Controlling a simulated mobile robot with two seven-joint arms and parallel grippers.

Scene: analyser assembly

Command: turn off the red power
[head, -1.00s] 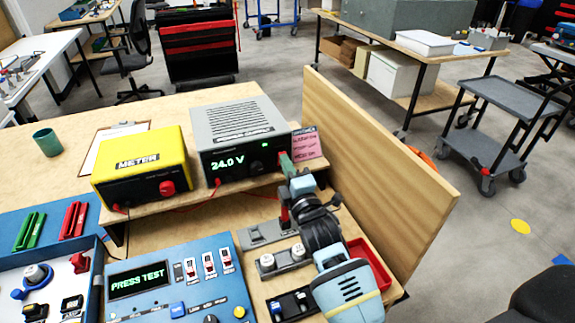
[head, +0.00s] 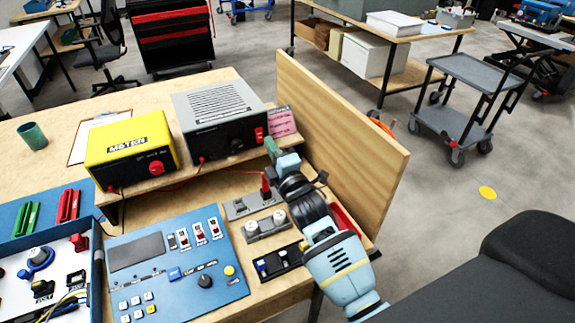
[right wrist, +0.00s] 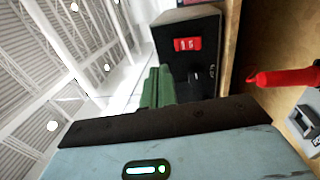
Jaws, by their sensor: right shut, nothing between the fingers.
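The grey power supply (head: 222,125) stands on the raised shelf, and its front display is dark. Its red power switch (head: 259,135) is at the right end of the front face, and the red switch also shows in the right wrist view (right wrist: 187,44). My right gripper (head: 272,147) is shut and empty. Its green fingertips are just in front of and slightly below the switch, seemingly apart from it. The green fingers also show in the right wrist view (right wrist: 157,88). My left gripper is not in view.
A yellow meter (head: 128,150) stands left of the supply. A blue control panel (head: 175,270) with a blank screen lies in front. A red plug (head: 266,188) stands upright below my right gripper. A wooden side panel (head: 340,150) rises close to the right.

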